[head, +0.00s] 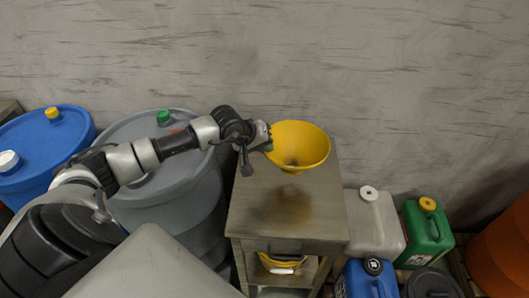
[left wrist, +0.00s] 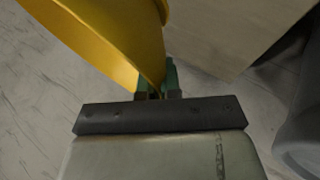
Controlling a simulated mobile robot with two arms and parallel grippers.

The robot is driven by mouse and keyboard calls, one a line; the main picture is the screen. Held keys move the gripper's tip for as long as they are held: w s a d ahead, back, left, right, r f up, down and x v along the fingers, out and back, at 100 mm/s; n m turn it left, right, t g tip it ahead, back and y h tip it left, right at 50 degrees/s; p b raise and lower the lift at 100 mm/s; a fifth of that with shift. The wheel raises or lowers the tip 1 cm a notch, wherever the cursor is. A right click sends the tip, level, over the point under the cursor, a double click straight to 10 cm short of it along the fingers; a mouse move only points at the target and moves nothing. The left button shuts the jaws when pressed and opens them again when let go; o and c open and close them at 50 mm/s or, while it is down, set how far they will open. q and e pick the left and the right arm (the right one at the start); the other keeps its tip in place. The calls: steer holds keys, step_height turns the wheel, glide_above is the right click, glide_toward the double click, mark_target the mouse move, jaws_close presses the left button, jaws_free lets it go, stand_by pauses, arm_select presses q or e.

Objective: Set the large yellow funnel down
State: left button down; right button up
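The large yellow funnel (head: 299,146) is over the back part of a metal stand (head: 290,210), its wide mouth facing up. My left gripper (head: 267,141) is at the funnel's left rim. In the left wrist view, the green fingertips (left wrist: 157,80) are closed on the edge of the yellow funnel (left wrist: 105,35). A dark patch lies on the stand top in front of the funnel. I cannot tell whether the funnel's lower end touches the top. My right gripper is not in view.
A grey drum (head: 180,185) and a blue drum (head: 35,150) stand left of the stand. A whitish canister (head: 374,228), a green canister (head: 428,234) and a blue canister (head: 365,280) stand to its right. A yellow item (head: 283,263) is on the lower shelf. The stand's front top is clear.

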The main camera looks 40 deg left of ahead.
arm_select(q)
steer(key=f, duration=0.2)
steer(key=a+f+p, duration=0.1)
steer(key=f, duration=0.1)
steer(key=shift+w+a+f, duration=0.1)
steer(key=shift+w+f, duration=0.1)
steer(key=shift+f, duration=0.2)
steer(key=shift+f, duration=0.15)
steer(key=c, duration=1.3)
jaws_free()
steer(key=shift+c, duration=0.2)
